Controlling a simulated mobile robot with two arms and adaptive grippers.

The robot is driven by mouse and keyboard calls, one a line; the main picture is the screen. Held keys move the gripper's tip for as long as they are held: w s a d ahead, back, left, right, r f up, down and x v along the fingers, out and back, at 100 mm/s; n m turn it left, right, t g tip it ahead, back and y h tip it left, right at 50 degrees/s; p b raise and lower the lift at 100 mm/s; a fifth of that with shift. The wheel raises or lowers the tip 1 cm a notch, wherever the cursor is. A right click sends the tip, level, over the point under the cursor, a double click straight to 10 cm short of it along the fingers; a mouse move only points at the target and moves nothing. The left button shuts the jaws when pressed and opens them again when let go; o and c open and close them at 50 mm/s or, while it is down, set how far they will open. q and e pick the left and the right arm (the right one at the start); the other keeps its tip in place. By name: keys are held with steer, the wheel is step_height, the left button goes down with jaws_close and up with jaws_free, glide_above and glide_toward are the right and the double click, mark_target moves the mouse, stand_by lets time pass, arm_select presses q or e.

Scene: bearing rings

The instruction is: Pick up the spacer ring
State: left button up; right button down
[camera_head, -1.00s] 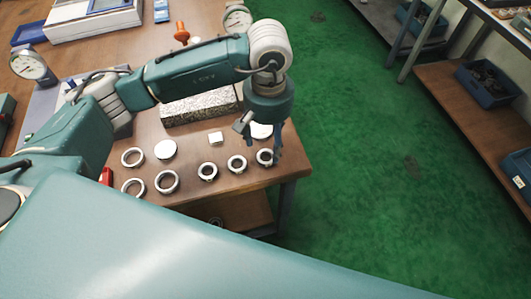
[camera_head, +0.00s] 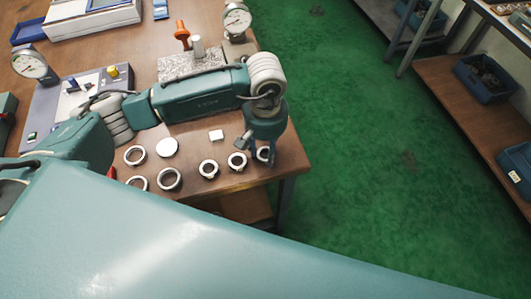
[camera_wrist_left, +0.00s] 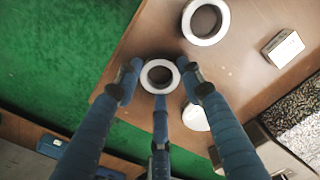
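Several pale rings stand on the wooden table. One ring (camera_wrist_left: 146,79) lies near the table's corner, between the spread fingers of my left gripper (camera_wrist_left: 160,88) in the left wrist view. Which ring is the spacer is not marked. My right gripper is not in view.
A neighbouring ring (camera_head: 237,162) is close on the left, with another ring (camera_head: 208,171) beyond. A white block (camera_head: 216,135), a white disc (camera_head: 167,147) and larger rings (camera_head: 169,180) lie nearby. A speckled block (camera_head: 187,66) stands behind. The table's edge is close on the right.

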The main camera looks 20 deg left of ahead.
arm_select(q)
steer(key=shift+c, duration=0.7)
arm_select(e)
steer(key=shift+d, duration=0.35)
